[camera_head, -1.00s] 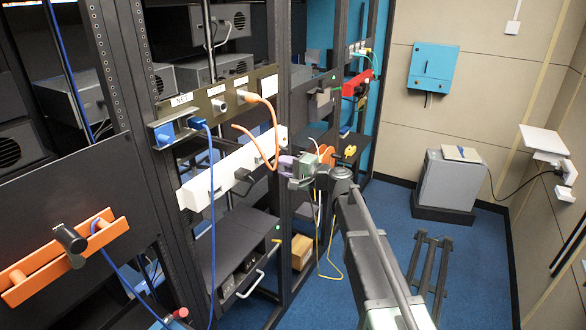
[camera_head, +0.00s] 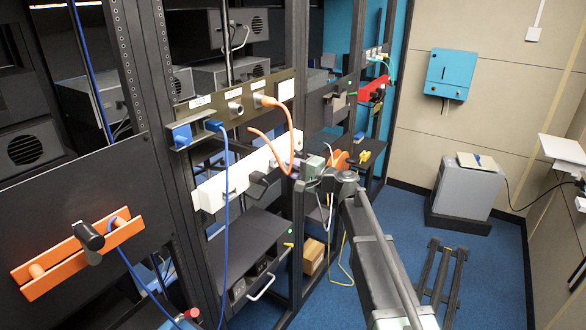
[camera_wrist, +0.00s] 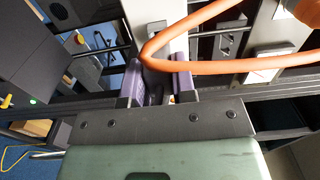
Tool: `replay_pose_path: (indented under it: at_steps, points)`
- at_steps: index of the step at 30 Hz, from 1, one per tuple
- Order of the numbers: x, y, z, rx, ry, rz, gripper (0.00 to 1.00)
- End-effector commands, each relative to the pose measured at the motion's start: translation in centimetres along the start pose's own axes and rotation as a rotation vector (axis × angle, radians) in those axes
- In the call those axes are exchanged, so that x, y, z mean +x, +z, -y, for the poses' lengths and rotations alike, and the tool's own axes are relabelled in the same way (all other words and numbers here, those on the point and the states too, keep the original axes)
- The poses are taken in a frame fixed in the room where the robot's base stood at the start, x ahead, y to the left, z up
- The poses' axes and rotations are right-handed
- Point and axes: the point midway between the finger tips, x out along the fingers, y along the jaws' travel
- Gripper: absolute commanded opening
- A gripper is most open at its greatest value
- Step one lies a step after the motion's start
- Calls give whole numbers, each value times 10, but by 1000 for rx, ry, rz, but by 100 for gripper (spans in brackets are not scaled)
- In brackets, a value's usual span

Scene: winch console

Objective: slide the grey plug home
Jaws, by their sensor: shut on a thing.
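My gripper (camera_head: 299,165) is at the right end of a white bar (camera_head: 228,182) on the rack, partly behind an orange cable in the head view. In the wrist view its two purple fingers (camera_wrist: 158,85) close on the dark grey plug (camera_wrist: 155,92). Only a little of the plug shows between them. The white bar (camera_wrist: 156,18) reaches away just past the fingertips. The plug's front end and its socket are hidden, so I cannot tell how deep it sits.
The orange cable (camera_wrist: 215,68) loops across close in front of the fingers. A dark block (camera_head: 264,185) juts from the bar, left of my gripper. A blue plug (camera_head: 213,125) and its hanging cable are farther left.

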Motion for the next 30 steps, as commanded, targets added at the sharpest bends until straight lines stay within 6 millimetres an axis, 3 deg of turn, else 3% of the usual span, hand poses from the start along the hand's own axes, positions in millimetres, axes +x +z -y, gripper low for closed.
replay_pose_path:
  at_steps: [30]
  points:
    - [9,0,0,0,0,0,2]
